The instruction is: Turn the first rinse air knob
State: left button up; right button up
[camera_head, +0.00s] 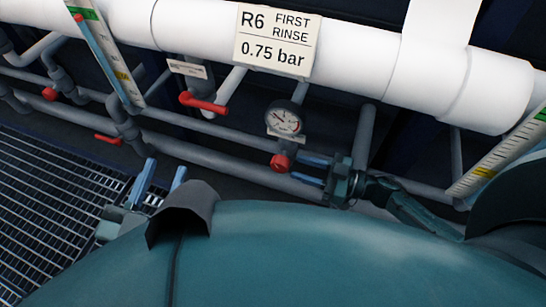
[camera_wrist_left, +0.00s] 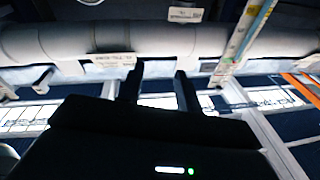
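The sign (camera_head: 277,40) reads "R6 FIRST RINSE 0.75 bar" and hangs on the white pipe. Below it is a round pressure gauge (camera_head: 284,119) with a red air knob (camera_head: 281,162) under it. My right gripper (camera_head: 297,167) comes in from the right with its two blue fingers apart, pointing left at the knob. The fingertips are just right of the knob; I cannot tell if they touch it. My left gripper (camera_head: 162,172) is open and empty at the lower left; its two dark fingers also show in the left wrist view (camera_wrist_left: 158,82).
A red lever valve (camera_head: 203,102) sits left of the gauge. Grey pipes run behind it, with smaller red handles (camera_head: 108,139) further left. A striped level scale (camera_head: 106,55) stands at the left and another (camera_head: 497,155) at the right. Metal grating (camera_head: 45,215) covers the lower left.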

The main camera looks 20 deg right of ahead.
jog(key=b+x, duration=0.1)
jog(key=x, duration=0.7)
jog(key=shift+d+b, duration=0.1)
jog(key=shift+b, duration=0.2)
pick_arm(q)
jog(key=shift+w+d+h, duration=0.1)
jog(key=shift+d+h, duration=0.1)
jog(key=shift+h, duration=0.1)
pick_arm(e)
jog(key=shift+w, duration=0.15)
